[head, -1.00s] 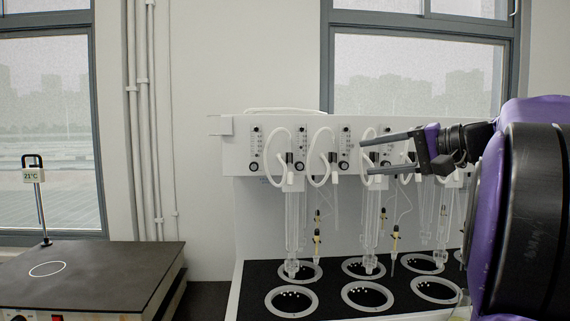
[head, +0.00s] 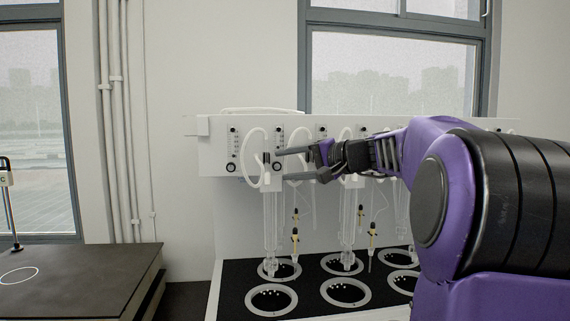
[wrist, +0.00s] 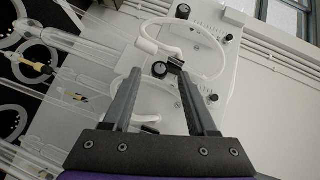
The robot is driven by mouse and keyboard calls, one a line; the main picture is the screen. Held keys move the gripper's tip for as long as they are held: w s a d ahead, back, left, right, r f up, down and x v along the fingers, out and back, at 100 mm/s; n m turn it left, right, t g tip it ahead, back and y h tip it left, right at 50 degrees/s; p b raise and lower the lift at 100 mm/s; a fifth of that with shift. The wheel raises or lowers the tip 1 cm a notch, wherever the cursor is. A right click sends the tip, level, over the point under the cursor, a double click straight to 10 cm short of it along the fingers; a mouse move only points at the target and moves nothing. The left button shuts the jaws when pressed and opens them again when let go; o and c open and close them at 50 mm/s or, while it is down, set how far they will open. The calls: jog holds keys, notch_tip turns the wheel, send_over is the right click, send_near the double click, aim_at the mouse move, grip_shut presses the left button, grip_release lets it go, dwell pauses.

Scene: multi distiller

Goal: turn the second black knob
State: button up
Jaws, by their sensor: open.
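The white distiller panel (head: 215,150) carries a row of small round black knobs. The first black knob (head: 231,168) is at the left end; it also shows at the top of the wrist view (wrist: 183,11). The second black knob (head: 277,166) is to its right. In the wrist view the second black knob (wrist: 159,70) appears between my fingertips. My gripper (head: 279,165) is open, with one finger above and one below that knob in the head view. In the wrist view my gripper (wrist: 156,71) is open and empty. I cannot tell whether the fingertips touch the panel.
White looped hoses (head: 252,150) and glass tubes (head: 271,220) hang in front of the panel close to the fingers. Black openings with pale rings (head: 272,299) lie below. A dark-topped bench (head: 80,275) stands at the left.

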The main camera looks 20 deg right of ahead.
jog(key=shift+w+a+f, duration=0.15)
jog(key=shift+w+a, duration=0.15)
jog(key=shift+w, duration=0.3)
grip_shut()
